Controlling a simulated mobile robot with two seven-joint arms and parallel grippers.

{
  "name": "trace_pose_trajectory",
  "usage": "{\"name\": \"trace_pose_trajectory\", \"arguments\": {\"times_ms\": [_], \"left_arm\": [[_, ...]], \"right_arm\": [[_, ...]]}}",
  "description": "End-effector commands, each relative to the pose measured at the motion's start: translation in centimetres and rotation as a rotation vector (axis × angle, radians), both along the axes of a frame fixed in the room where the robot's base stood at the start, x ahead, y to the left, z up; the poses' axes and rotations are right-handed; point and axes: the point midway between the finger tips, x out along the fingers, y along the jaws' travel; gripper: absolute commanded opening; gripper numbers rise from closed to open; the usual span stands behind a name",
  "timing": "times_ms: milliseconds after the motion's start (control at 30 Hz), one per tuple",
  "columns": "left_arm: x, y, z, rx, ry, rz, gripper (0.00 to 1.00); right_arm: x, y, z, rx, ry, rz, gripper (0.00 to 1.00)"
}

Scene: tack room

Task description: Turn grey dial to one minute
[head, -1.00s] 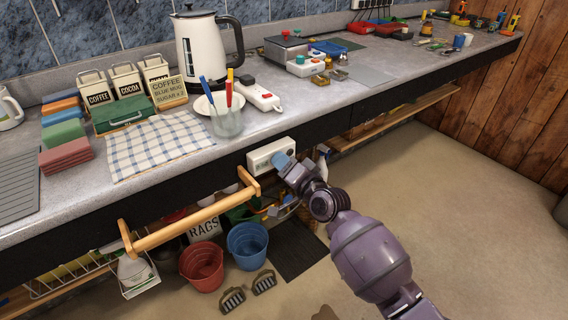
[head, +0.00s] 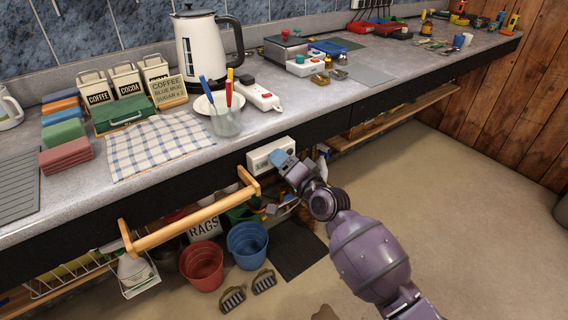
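A small white box (head: 258,161) is fixed to the dark front edge of the counter, right of the wooden rail. The grey dial cannot be made out; my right gripper covers the right part of the box's face. My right gripper (head: 281,160) is at the box, its blue-grey fingertips against or just in front of its right half. Whether the fingers are open or shut on something cannot be seen from here. My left gripper is not in view.
A wooden rail (head: 190,222) juts out from the counter front, just left of my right gripper. A blue bucket (head: 247,246) and a red bucket (head: 202,268) stand below. A glass jar (head: 228,122) stands near the counter edge above. Open floor lies to the right.

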Motion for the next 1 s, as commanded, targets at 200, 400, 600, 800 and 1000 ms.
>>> {"name": "trace_pose_trajectory", "arguments": {"times_ms": [200,400,600,800,1000], "left_arm": [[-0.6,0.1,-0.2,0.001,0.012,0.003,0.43],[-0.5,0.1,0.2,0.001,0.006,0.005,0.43],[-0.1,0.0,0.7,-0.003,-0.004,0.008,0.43],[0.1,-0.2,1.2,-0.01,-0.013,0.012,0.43],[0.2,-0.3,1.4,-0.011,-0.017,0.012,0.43]], "right_arm": [[0.0,-0.1,0.0,-0.001,-0.001,0.0,0.58],[-1.2,-1.0,0.1,-0.001,-0.002,-0.002,0.58],[-3.9,-3.0,0.2,-0.001,-0.002,-0.002,0.58],[-6.6,-4.9,0.2,-0.001,-0.002,0.0,0.58],[-8.3,-6.1,0.0,-0.002,-0.001,0.0,0.58]]}}
